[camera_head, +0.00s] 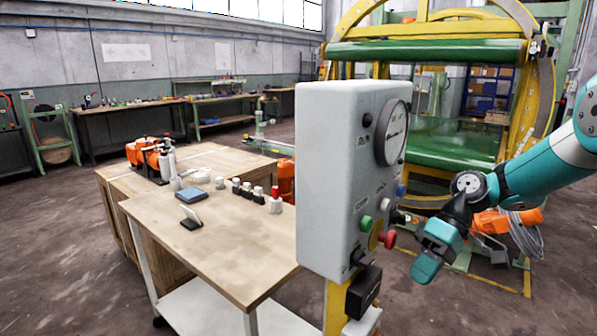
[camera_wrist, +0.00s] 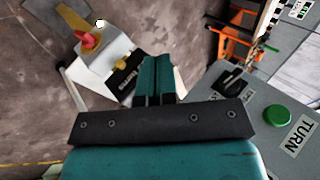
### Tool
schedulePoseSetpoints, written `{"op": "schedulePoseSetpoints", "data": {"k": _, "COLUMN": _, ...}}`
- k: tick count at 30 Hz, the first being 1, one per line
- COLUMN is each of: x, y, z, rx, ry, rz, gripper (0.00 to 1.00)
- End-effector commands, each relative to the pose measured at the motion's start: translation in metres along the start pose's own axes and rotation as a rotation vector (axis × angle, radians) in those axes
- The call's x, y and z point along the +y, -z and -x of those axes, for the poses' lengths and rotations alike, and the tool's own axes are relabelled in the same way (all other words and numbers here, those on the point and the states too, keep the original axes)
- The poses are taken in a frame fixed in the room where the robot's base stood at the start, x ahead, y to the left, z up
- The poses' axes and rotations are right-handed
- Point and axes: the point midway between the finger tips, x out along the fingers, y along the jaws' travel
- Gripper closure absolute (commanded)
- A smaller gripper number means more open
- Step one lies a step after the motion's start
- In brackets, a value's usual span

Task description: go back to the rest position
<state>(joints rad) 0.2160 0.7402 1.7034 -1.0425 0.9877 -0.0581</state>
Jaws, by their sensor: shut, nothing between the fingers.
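My gripper (camera_head: 426,264) is at the right, at the end of my teal arm, in front of the button face of a grey control box (camera_head: 325,160). It appears apart from the box and holds nothing. In the wrist view its two teal fingers (camera_wrist: 156,78) are together. The box's face shows there at the right, with a green button (camera_wrist: 277,116), a black knob (camera_wrist: 232,82) and a "TURN" label. In the head view the face carries a round gauge (camera_head: 392,132), a green button (camera_head: 366,222) and a red button (camera_head: 388,240).
A wooden workbench (camera_head: 240,250) with small items stands left of the box. Behind my arm is a yellow ring inverter frame with green rollers (camera_head: 430,52). A white unit with a red knob (camera_wrist: 88,40) lies below in the wrist view. The floor at far left is clear.

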Motion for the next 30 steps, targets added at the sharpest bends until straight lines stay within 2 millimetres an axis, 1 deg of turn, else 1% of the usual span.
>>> {"op": "schedulePoseSetpoints", "data": {"k": 1, "x": -0.034, "y": 0.002, "z": 0.002, "rx": 0.000, "ry": -0.041, "rz": 0.005, "gripper": 1.00}}
{"op": "schedulePoseSetpoints", "data": {"k": 2, "x": -0.051, "y": 0.001, "z": 0.002, "rx": 0.002, "ry": -0.063, "rz": 0.003, "gripper": 1.00}}
{"op": "schedulePoseSetpoints", "data": {"k": 3, "x": -0.072, "y": -0.002, "z": 0.000, "rx": 0.006, "ry": -0.092, "rz": 0.001, "gripper": 1.00}}
{"op": "schedulePoseSetpoints", "data": {"k": 4, "x": -0.088, "y": -0.005, "z": -0.001, "rx": 0.010, "ry": -0.115, "rz": 0.000, "gripper": 1.00}}
{"op": "schedulePoseSetpoints", "data": {"k": 5, "x": -0.103, "y": -0.009, "z": -0.003, "rx": 0.014, "ry": -0.137, "rz": -0.001, "gripper": 1.00}}
{"op": "schedulePoseSetpoints", "data": {"k": 6, "x": -0.122, "y": -0.016, "z": -0.006, "rx": 0.022, "ry": -0.166, "rz": -0.001, "gripper": 1.00}}
{"op": "schedulePoseSetpoints", "data": {"k": 8, "x": -0.148, "y": -0.029, "z": -0.011, "rx": 0.035, "ry": -0.210, "rz": -0.001, "gripper": 1.00}}
{"op": "schedulePoseSetpoints", "data": {"k": 9, "x": -0.165, "y": -0.039, "z": -0.016, "rx": 0.045, "ry": -0.239, "rz": 0.001, "gripper": 1.00}}
{"op": "schedulePoseSetpoints", "data": {"k": 11, "x": -0.185, "y": -0.057, "z": -0.023, "rx": 0.061, "ry": -0.281, "rz": 0.005, "gripper": 1.00}}
{"op": "schedulePoseSetpoints", "data": {"k": 12, "x": -0.197, "y": -0.068, "z": -0.027, "rx": 0.074, "ry": -0.306, "rz": 0.009, "gripper": 1.00}}
{"op": "schedulePoseSetpoints", "data": {"k": 15, "x": -0.216, "y": -0.097, "z": -0.038, "rx": 0.103, "ry": -0.360, "rz": 0.018, "gripper": 1.00}}
{"op": "schedulePoseSetpoints", "data": {"k": 18, "x": -0.225, "y": -0.118, "z": -0.046, "rx": 0.125, "ry": -0.397, "rz": 0.024, "gripper": 1.00}}
{"op": "schedulePoseSetpoints", "data": {"k": 20, "x": -0.227, "y": -0.127, "z": -0.049, "rx": 0.135, "ry": -0.412, "rz": 0.026, "gripper": 1.00}}
{"op": "schedulePoseSetpoints", "data": {"k": 21, "x": -0.228, "y": -0.131, "z": -0.051, "rx": 0.139, "ry": -0.418, "rz": 0.026, "gripper": 0.91}}
{"op": "schedulePoseSetpoints", "data": {"k": 23, "x": -0.229, "y": -0.135, "z": -0.052, "rx": 0.144, "ry": -0.425, "rz": 0.027, "gripper": 0.77}}
{"op": "schedulePoseSetpoints", "data": {"k": 24, "x": -0.229, "y": -0.136, "z": -0.053, "rx": 0.144, "ry": -0.427, "rz": 0.027, "gripper": 0.68}}
{"op": "schedulePoseSetpoints", "data": {"k": 25, "x": -0.229, "y": -0.137, "z": -0.053, "rx": 0.145, "ry": -0.427, "rz": 0.027, "gripper": 0.61}}
{"op": "schedulePoseSetpoints", "data": {"k": 26, "x": -0.229, "y": -0.137, "z": -0.053, "rx": 0.145, "ry": -0.427, "rz": 0.026, "gripper": 0.60}}
{"op": "schedulePoseSetpoints", "data": {"k": 30, "x": -0.229, "y": -0.136, "z": -0.053, "rx": 0.144, "ry": -0.426, "rz": 0.026, "gripper": 0.60}}
